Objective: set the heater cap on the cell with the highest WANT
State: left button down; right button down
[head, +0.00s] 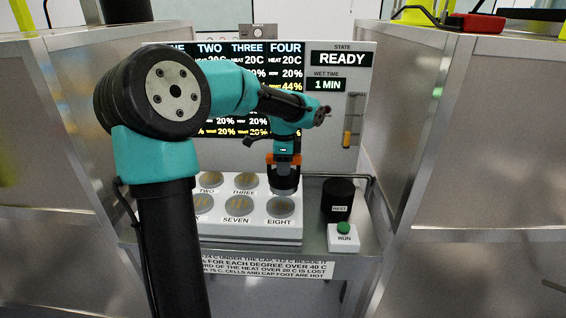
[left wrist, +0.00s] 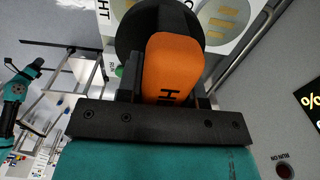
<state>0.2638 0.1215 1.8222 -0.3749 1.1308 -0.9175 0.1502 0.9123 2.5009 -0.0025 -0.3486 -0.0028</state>
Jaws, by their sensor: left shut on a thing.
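My left gripper (head: 284,160) is shut on the orange grip of the heater cap (head: 285,184), over the right end of the cell block. In the left wrist view the cap shows as an orange grip (left wrist: 174,68) on a wide black disc (left wrist: 130,38). The cap covers the place behind cell EIGHT (head: 281,207); I cannot tell whether it touches the block. Cells TWO (head: 210,180), THREE (head: 245,181) and SEVEN (head: 238,204) are bare. The display (head: 290,48) reads 44% under FOUR; visible lower-row WANT figures read 20%. My arm hides part of it.
A black REST stand (head: 338,196) and a white box with a green RUN button (head: 343,229) stand right of the cell block (head: 250,232). The state sign (head: 342,59) reads READY, with wet time 1 MIN. Metal walls (head: 480,120) close in on both sides.

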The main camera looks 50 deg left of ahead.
pick_arm(q)
jog(key=w+a, duration=0.6)
jog(key=a, duration=0.1)
jog(key=shift+f, duration=0.35)
jog(key=shift+w+a, duration=0.1)
jog(key=shift+w+a+f, duration=0.1)
jog(key=shift+f, duration=0.8)
jog(key=shift+w+a+f, duration=0.1)
jog(key=shift+f, duration=0.8)
jog(key=shift+f, duration=0.15)
jog(key=c, duration=0.8)
grip_release()
notch_tip(320, 180, up, 12)
jog(key=shift+r, duration=0.1)
